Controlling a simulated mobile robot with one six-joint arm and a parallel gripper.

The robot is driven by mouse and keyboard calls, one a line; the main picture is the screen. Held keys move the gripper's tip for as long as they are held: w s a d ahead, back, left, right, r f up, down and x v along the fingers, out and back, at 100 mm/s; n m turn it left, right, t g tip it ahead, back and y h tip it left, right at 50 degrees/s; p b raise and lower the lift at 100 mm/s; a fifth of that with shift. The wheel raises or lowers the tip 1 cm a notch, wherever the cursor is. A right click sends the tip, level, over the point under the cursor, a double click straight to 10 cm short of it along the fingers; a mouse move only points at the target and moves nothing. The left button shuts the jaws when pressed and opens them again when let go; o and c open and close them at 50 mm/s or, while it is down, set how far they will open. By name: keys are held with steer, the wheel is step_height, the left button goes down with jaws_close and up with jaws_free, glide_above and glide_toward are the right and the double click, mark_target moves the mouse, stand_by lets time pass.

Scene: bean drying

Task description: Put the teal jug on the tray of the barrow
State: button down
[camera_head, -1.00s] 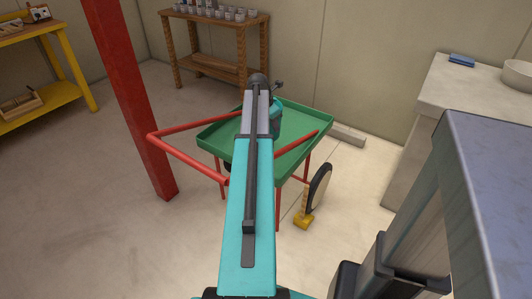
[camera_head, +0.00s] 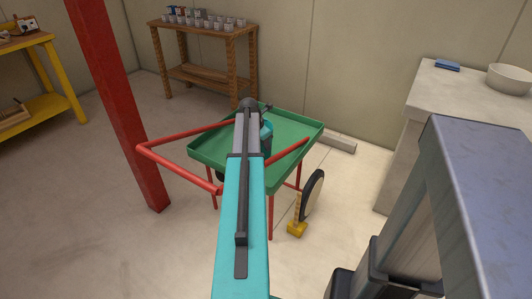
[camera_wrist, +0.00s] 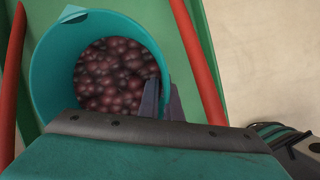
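The teal jug (camera_wrist: 48,75) fills the left of the wrist view, open at the top and holding dark red-brown beans. My gripper (camera_wrist: 163,88) is shut on the jug's wall at the rim, one finger inside and one outside. In the head view the jug (camera_head: 266,132) shows over the green tray (camera_head: 302,128) of the barrow, partly hidden behind my arm. The jug looks about upright. Whether its base touches the tray is hidden.
The barrow's red handles (camera_head: 180,138) point left and its wheel (camera_head: 313,193) is at the right. A red post (camera_head: 118,110) stands at left. A wooden shelf (camera_head: 203,30) with several cups is behind. A pale counter (camera_head: 455,95) stands at right.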

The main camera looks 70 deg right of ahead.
mark_target(268, 155)
steer(key=shift+f, duration=1.8)
steer(key=c, duration=1.9)
jaws_free()
steer(key=shift+f, duration=0.1)
steer(key=v, duration=1.2)
steer(key=shift+a+p, duration=0.1)
steer(key=shift+p, duration=0.2)
steer(key=shift+s, duration=0.15)
